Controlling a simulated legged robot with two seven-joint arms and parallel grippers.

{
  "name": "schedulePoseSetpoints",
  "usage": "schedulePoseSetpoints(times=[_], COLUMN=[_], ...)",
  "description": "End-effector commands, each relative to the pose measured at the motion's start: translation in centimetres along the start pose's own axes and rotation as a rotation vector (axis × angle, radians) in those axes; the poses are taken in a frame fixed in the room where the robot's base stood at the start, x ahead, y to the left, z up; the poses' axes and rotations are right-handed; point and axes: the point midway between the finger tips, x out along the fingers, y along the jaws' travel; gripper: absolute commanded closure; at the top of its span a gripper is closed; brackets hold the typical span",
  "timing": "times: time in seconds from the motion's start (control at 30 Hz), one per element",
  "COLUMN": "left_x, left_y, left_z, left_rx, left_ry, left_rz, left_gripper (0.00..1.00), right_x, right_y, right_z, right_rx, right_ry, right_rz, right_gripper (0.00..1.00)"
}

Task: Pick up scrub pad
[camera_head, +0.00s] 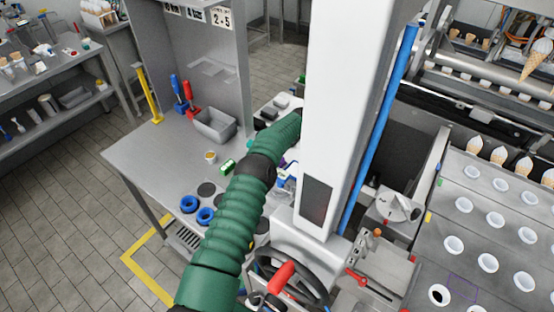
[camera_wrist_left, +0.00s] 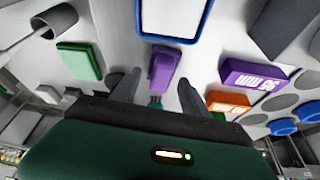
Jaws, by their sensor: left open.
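In the left wrist view, a small purple block (camera_wrist_left: 165,68), which looks like the scrub pad, lies on a pale surface. My left gripper (camera_wrist_left: 158,92) is open, with one finger on each side of the block's near end. The block is between the fingers but not gripped. A green pad-like block (camera_wrist_left: 80,61) lies to the left, so I cannot be fully sure which one is the scrub pad. In the head view my green left arm (camera_head: 240,215) reaches forward, and its gripper is hidden behind the white column. My right gripper is not in view.
A purple box (camera_wrist_left: 250,75) and an orange box (camera_wrist_left: 228,101) lie right of the fingers. A blue-rimmed tray (camera_wrist_left: 175,20) is beyond. The white column (camera_head: 345,120) stands right beside my arm. A steel table (camera_head: 150,160) with a grey bin (camera_head: 215,125) is left.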

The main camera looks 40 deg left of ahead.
Motion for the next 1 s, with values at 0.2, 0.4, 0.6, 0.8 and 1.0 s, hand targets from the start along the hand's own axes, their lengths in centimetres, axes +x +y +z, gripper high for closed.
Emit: schedulePoseSetpoints(times=[0.2,0.4,0.6,0.8,1.0], left_x=[-0.1,0.0,0.0,0.0,-2.4], left_y=[0.0,0.0,0.0,0.0,0.0], left_z=[0.0,0.0,0.0,0.0,-1.1], left_rx=[0.0,0.0,0.0,0.0,-0.002], left_ry=[0.0,-0.001,-0.001,-0.001,-0.001], left_rz=[0.0,0.0,0.0,0.0,0.003], left_gripper=[0.6,0.87,1.0,1.0,1.0], right_x=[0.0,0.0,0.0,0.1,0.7], right_y=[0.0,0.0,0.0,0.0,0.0], right_z=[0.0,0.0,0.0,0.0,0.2], right_rx=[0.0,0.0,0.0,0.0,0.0], right_ry=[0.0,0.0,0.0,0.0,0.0], right_rz=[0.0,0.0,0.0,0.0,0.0], right_gripper=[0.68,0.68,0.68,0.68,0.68])
